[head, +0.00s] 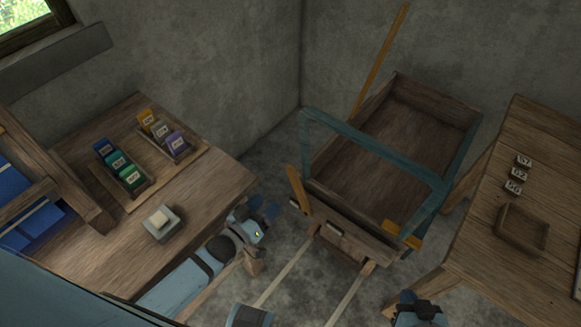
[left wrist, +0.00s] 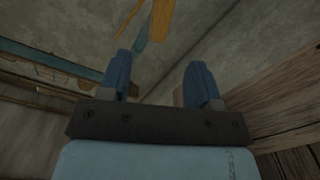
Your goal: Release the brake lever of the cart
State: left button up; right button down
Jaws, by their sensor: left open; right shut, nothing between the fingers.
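The wooden cart (head: 385,150) has a teal frame and stands against the back wall. An upright orange-brown lever (head: 297,188), apparently the brake lever, rises at its front left. My left gripper (head: 264,207) is open and empty, left of the lever and apart from it. In the left wrist view, an orange bar (left wrist: 162,18) with a teal piece beside it shows beyond the open fingers (left wrist: 160,80); it is probably the same lever. My right gripper (head: 416,302) is shut and empty at the bottom, below the cart's front right corner.
A table (head: 470,245) on the right holds small numbered blocks and a wooden tray (head: 522,230). Two pale shafts (head: 290,267) reach forward from the cart.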

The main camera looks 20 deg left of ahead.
aim_at(291, 177)
pick_arm(q)
jog(key=x, duration=1.4)
jog(key=shift+r, duration=0.1)
grip_shut()
